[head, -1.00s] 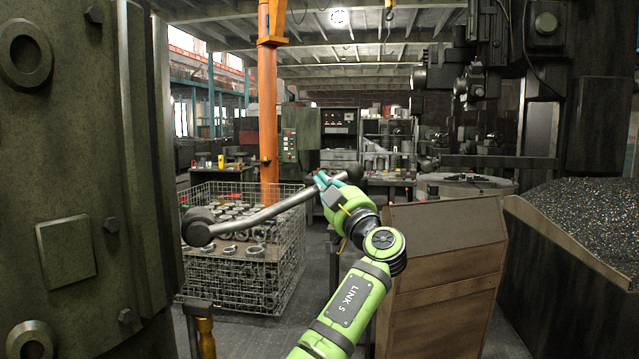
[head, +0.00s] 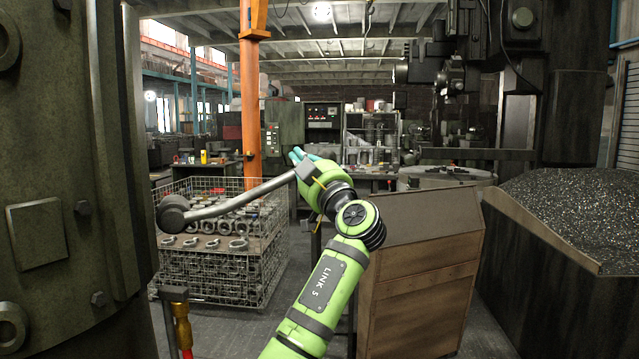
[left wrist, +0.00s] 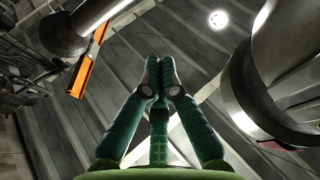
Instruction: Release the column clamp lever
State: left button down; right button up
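The column clamp lever (head: 240,198) is a grey bar in the head view. A dark ball with a grey bar (left wrist: 65,33) shows at upper left there, apart from the fingers. It looks like part of the lever. My right gripper is not in view.
A wire basket (head: 215,278) of castings stands behind the lever. A brown wooden cabinet (head: 415,285) stands right of my arm, with a bin of dark chips (head: 560,265) farther right. The green casting (head: 85,150) fills the left side.

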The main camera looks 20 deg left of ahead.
pick_arm(q)
jog(key=b+v, duration=0.2)
jog(key=v, duration=0.4)
jog(key=shift+f, duration=0.25)
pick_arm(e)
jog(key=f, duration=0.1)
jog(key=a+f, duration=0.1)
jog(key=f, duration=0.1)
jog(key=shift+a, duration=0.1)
pick_arm(q)
jog(key=shift+a, duration=0.1)
